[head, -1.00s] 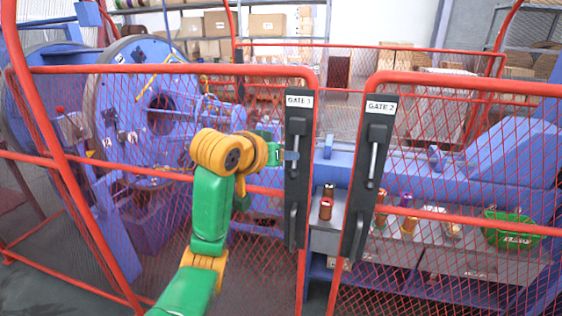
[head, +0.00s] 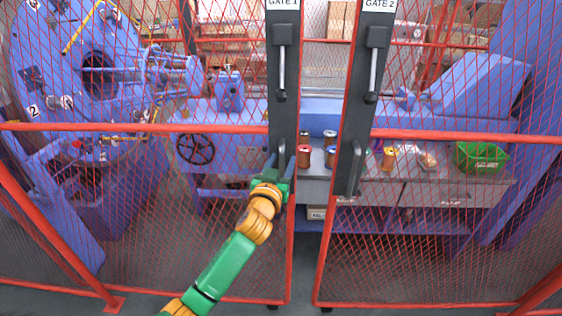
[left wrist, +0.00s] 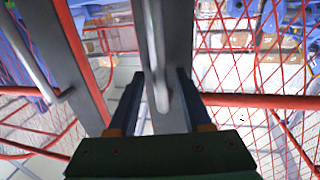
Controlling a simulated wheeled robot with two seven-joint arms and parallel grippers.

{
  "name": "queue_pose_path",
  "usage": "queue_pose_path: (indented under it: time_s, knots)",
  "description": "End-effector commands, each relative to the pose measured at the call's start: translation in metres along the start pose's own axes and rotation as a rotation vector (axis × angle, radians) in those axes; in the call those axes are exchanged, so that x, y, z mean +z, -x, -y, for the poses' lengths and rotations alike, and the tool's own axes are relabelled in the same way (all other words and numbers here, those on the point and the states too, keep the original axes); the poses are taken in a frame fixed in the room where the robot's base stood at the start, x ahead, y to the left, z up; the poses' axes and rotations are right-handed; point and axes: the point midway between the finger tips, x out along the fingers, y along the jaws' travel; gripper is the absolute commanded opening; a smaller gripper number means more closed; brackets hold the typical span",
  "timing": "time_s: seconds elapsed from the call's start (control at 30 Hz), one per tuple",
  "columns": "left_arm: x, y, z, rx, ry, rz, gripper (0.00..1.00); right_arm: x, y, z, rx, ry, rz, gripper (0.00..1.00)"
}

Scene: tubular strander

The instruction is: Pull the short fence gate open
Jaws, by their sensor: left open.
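Two red-framed mesh gates stand side by side in the head view. Gate 1 (head: 281,60) is on the left and gate 2 (head: 365,60) is on the right, each with a dark plate carrying a lever and a lower pull handle. My left gripper (head: 281,168) is at the lower handle (head: 282,150) of gate 1. In the left wrist view the open fingers (left wrist: 157,85) stand on either side of the grey handle (left wrist: 156,60). Whether they touch it cannot be told.
Behind the fence stand a blue machine (head: 95,75) and a grey bench (head: 420,185) with several spools and a green basket (head: 481,156). Red fence rails (head: 130,127) run to both sides. Grey floor shows below the gates.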

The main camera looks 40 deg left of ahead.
Motion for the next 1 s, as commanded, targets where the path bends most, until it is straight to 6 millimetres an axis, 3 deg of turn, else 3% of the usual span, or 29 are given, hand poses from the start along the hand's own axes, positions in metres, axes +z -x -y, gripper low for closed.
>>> queue_pose_path:
  time_s: [0.27,0.43,1.0]
  knots:
    - [-0.0001,-0.0022,0.0001,0.000,0.000,0.000,0.47,-0.0001,-0.0001,0.0007,-0.001,0.000,0.000,0.00]
    - [0.0000,-0.0020,0.0001,0.000,0.000,0.000,0.01,-0.0004,-0.0001,0.0022,-0.003,-0.001,-0.001,0.00]
    - [0.0006,-0.0019,0.0003,-0.001,0.000,0.002,0.00,-0.0008,-0.0002,0.0050,-0.008,-0.002,-0.001,0.00]
